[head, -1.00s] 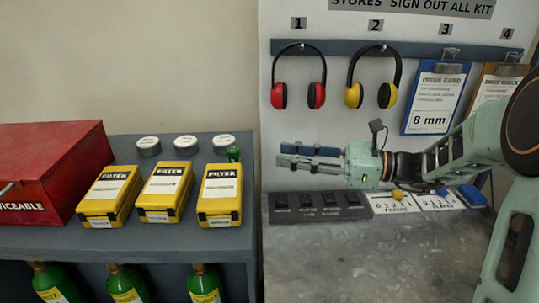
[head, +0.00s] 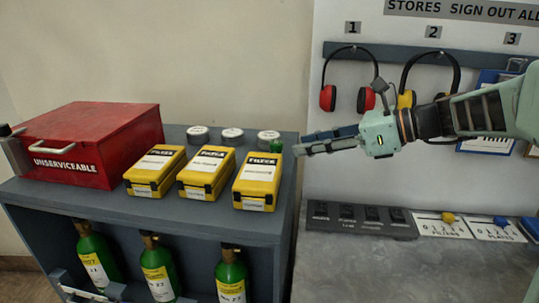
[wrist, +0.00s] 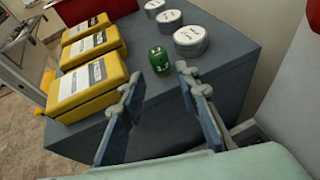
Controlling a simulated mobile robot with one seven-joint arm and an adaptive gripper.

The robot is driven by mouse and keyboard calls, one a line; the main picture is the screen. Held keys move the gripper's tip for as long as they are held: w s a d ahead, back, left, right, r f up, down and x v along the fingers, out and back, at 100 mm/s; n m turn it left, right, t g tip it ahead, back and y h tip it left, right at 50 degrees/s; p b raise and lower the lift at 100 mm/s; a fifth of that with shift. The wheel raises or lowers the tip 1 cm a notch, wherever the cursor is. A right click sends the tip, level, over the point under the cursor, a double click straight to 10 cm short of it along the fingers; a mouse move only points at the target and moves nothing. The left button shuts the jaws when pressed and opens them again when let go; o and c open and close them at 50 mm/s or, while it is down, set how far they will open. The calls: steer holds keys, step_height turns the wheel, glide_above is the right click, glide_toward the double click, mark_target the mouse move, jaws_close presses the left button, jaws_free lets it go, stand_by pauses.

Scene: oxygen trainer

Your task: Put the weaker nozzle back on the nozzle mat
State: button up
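My gripper (head: 304,143) is open and empty, its two fingers apart at the right end of the grey shelf unit (head: 270,222). In the wrist view, a small green cylinder (wrist: 159,60) stands on the unit's top just beyond the open fingertips (wrist: 158,77), apart from them. In the head view the green cylinder (head: 302,149) is small, close to the fingertips. I cannot tell whether it is a nozzle. I cannot make out a nozzle mat for certain. A dark strip with several black blocks (head: 361,219) lies on the bench; its labels are too small to read.
Three yellow filter boxes (head: 257,181) and three round tins (head: 232,136) stand on the unit. A red UNSERVICEABLE box (head: 95,140) is at left. Green bottles (head: 231,277) stand below. Ear defenders (head: 327,97) hang behind my arm. The bench front (head: 400,270) is clear.

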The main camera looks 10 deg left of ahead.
mark_target(277, 150)
steer(key=x, duration=0.8)
steer(key=shift+a+f, duration=0.1)
steer(key=shift+a, duration=0.15)
jaws_close()
